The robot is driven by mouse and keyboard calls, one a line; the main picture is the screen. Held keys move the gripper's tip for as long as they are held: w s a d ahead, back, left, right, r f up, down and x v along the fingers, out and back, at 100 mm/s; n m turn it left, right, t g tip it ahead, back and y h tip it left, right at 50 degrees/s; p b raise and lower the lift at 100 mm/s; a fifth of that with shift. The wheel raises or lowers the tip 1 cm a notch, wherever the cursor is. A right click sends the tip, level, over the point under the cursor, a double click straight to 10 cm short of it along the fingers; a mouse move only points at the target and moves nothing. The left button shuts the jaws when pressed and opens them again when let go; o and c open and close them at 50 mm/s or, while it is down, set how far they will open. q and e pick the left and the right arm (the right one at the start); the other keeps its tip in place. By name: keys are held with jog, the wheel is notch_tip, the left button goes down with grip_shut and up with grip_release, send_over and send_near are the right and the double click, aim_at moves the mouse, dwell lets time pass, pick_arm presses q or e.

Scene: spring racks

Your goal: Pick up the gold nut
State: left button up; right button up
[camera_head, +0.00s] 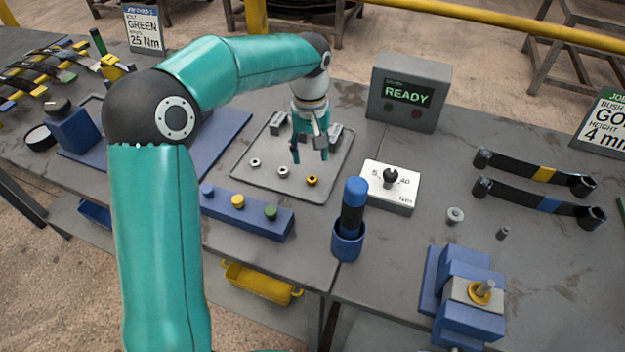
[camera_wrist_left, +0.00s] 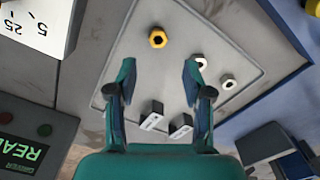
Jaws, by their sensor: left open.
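The gold nut (camera_head: 312,181) lies flat on the grey tray (camera_head: 262,188), near its front edge and right of two silver nuts. In the left wrist view the gold nut (camera_wrist_left: 157,38) shows whole, ahead of the fingertips and roughly centred between them. My left gripper (camera_head: 309,152) is open and empty. It points down above the tray, a little behind the gold nut in the head view. The fingers (camera_wrist_left: 159,70) are spread apart in the wrist view and touch no nut that I can see. My right gripper is in neither view.
Silver nuts (camera_head: 283,172) (camera_head: 255,163) lie beside the gold one. Grey blocks (camera_head: 335,133) stand at the tray's back. A white dial box (camera_head: 403,198), a blue-handled tool in a holder (camera_head: 347,243) and a blue button bar (camera_head: 238,217) surround the tray's front and right.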

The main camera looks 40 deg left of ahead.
aim_at(312, 173)
pick_arm(q)
jog(key=shift+d+f, duration=0.15)
jog(key=shift+f, duration=3.4)
grip_shut()
